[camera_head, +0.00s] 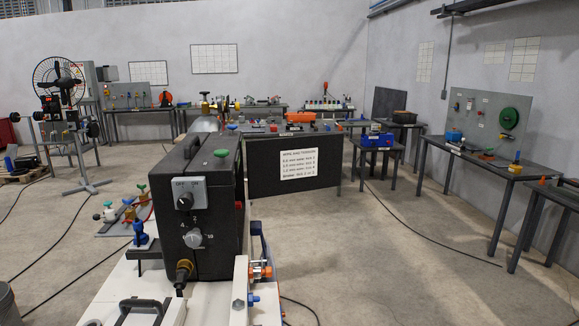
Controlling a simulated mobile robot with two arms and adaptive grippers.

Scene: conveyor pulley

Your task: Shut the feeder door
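The feeder is a dark box (200,215) standing on a white bench close in front of me. It has a carrying handle on top, an OFF/ON switch and a dial on its front face, and a brass connector low down. A flat black panel (265,183) with a white printed label (297,164) stands out to the right behind the box. It looks like the feeder door swung wide open, though its hinge is not clear. The feeder's right side is seen only at a steep angle. Neither of my grippers shows.
A blue and orange clamp-like part (260,270) stands at the bench's right edge, beside the feeder. A black handle (144,309) is at the bench's near left. Right of the bench the concrete floor is mostly open, with a cable across it. Tables (478,157) line the right wall.

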